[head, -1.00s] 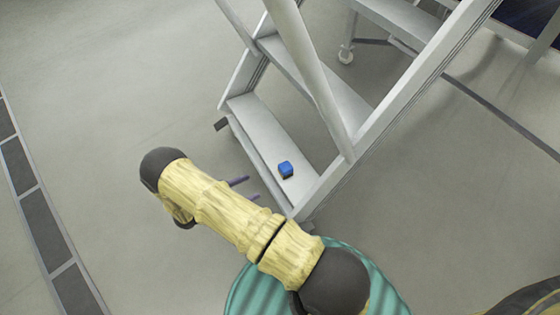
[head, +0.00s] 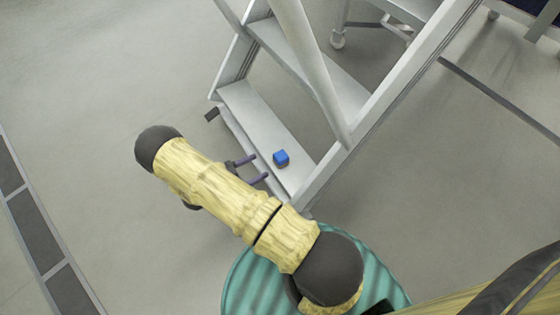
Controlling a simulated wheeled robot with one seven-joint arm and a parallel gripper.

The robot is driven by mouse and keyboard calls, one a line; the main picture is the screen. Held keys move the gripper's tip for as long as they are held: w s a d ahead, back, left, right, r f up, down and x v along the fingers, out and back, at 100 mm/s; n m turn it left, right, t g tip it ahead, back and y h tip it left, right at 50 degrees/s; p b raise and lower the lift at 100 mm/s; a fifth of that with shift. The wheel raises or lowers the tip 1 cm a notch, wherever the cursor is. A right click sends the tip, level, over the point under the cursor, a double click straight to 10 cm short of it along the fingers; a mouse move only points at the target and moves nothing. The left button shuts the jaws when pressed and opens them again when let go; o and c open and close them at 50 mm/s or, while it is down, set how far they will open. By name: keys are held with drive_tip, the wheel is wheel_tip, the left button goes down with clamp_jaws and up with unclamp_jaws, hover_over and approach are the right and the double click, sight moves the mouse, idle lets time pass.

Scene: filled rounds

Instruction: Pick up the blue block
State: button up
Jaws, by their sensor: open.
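The small blue block (head: 281,158) sits on the lowest step (head: 262,125) of a grey metal stair, toward the step's near right end. My gripper (head: 261,167) shows two thin purple fingers reaching out from beyond my arm toward the step. The fingers are spread apart with nothing between them. Their tips are just left of the block and appear apart from it. The gripper's body is mostly hidden behind my arm.
The stair's handrail post (head: 312,75) rises just behind and right of the block. The slanted side rail (head: 400,95) bounds the step on the right. A higher step (head: 305,68) lies beyond. Open grey floor (head: 100,80) is at the left.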

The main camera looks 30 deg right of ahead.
sight(286, 154)
drive_tip(key=d+b, duration=0.2)
drive_tip(key=d, duration=0.4)
drive_tip(key=shift+f, duration=0.1)
drive_tip(key=shift+w+d, duration=0.1)
drive_tip(key=shift+d, duration=0.25)
drive_tip(key=shift+a, duration=0.1)
drive_tip(key=shift+d+b, duration=0.6)
drive_tip(key=shift+b, duration=0.15)
drive_tip(key=d+b, duration=0.2)
drive_tip(key=d, duration=0.2)
drive_tip(key=shift+d+b, duration=0.1)
drive_tip(key=shift+b, duration=0.2)
drive_tip(key=shift+c, duration=0.2)
